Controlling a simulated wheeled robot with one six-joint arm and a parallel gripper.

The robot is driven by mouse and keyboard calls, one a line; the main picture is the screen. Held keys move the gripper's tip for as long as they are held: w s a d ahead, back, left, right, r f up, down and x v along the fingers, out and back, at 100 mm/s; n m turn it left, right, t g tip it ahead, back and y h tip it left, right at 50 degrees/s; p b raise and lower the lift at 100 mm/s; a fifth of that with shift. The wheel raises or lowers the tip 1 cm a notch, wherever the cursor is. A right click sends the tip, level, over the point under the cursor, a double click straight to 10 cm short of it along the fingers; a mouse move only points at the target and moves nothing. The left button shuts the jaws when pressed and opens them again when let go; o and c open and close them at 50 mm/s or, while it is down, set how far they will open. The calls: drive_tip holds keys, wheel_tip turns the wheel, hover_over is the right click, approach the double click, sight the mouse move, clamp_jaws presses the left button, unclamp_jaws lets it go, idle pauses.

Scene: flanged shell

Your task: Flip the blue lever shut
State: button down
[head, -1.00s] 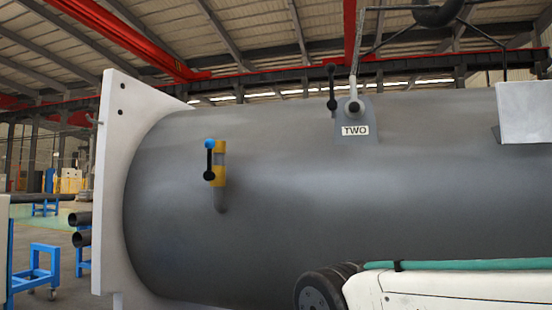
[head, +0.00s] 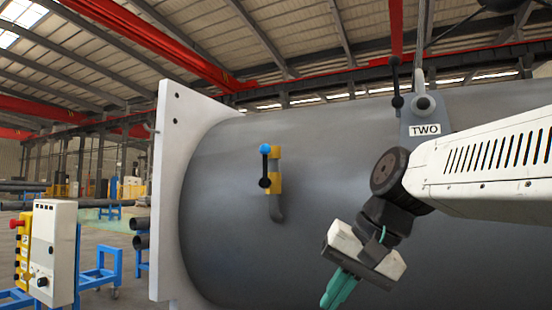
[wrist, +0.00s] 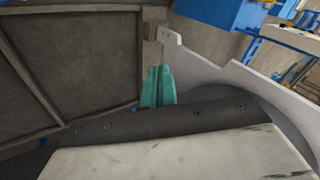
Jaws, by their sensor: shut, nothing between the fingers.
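The blue lever (head: 265,165) is a short black handle with a blue ball at its top, standing upright on a yellow valve body (head: 275,172) on a bent grey pipe at the shell's side. My gripper (head: 338,290) is at the lower right of the lever in the head view, apart from it, with its green fingers pointing down and left. The fingers are together and empty. In the wrist view the green fingers (wrist: 158,86) show near the middle, and the lever is not seen there.
The large grey shell (head: 330,170) has a white flange (head: 180,190) at its left end. A black lever (head: 396,85) stands by the plate marked TWO (head: 425,130).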

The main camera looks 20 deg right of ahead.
drive_tip(key=w+d+r+m+t+y, duration=0.2)
drive_tip(key=w+r, duration=0.5)
drive_tip(key=r, duration=0.7)
drive_tip(key=w+d+r+m+t+y, duration=0.2)
drive_tip(key=w+d+r+t, duration=0.3)
drive_tip(key=r, duration=0.8)
drive_tip(key=w+m, duration=0.1)
drive_tip(key=w, duration=0.2)
drive_tip(key=shift+w+d+r+m, duration=0.15)
drive_tip(key=shift+d+r+m, duration=0.05)
drive_tip(key=shift+r+m, duration=0.2)
drive_tip(key=shift+f, duration=0.1)
approach(265, 162)
drive_tip(key=f+x, duration=0.1)
drive_tip(key=x, duration=0.4)
drive_tip(key=shift+w+a+r, duration=0.15)
drive_tip(key=shift+w+r, duration=0.1)
drive_tip(key=shift+w, duration=0.4)
